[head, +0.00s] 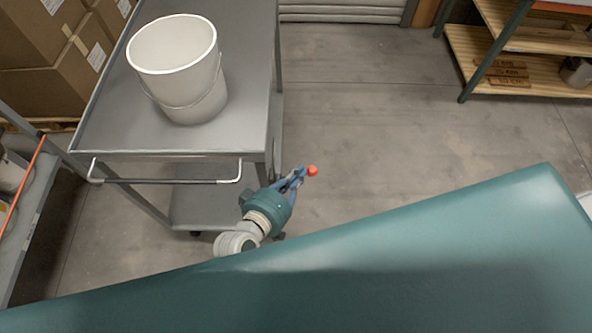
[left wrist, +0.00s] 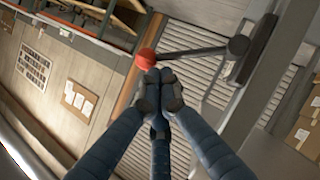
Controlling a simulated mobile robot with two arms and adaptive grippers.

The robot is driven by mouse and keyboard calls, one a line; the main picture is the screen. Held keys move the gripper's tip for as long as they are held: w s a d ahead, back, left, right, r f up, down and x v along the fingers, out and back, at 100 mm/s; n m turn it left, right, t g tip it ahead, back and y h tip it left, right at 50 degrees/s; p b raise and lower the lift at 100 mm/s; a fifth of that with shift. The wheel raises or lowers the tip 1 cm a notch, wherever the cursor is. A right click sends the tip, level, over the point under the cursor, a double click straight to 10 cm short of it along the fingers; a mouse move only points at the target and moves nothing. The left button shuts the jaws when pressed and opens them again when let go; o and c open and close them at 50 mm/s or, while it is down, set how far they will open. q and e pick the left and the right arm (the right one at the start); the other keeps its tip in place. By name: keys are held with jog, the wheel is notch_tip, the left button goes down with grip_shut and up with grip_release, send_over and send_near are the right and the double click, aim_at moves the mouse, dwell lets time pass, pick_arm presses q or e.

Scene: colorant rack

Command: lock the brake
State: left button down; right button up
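The brake lever is a dark bar (left wrist: 192,52) with a red ball knob (left wrist: 146,60) on its end. In the left wrist view it runs from a dark pivot at the cart's frame to the knob. In the head view the red knob (head: 312,171) shows beside the cart's right side, above the floor. My left gripper (head: 300,178) is at the knob. Its blue fingers come together in the left wrist view (left wrist: 158,90), with the knob just beyond their tips, not visibly enclosed. Whether they touch it I cannot tell. My right gripper is not in view.
The grey cart (head: 120,135) carries a white bucket (head: 180,75) and has a push handle (head: 165,181) at its near end. Cardboard boxes (head: 45,75) stand at the left. A wooden-shelved rack (head: 465,60) stands at the far right. The floor right of the cart is clear.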

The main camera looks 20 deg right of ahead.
pick_arm(q)
jog(key=s+d+f+m+y, duration=0.1)
jog(key=d+f, duration=0.2)
jog(key=f, duration=0.5)
jog(key=shift+d+f+y, duration=0.2)
jog(key=shift+y, duration=0.2)
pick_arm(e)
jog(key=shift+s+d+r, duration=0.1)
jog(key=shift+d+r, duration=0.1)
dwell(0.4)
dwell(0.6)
pick_arm(q)
jog(key=v, duration=1.2)
jog(key=shift+f, duration=0.1)
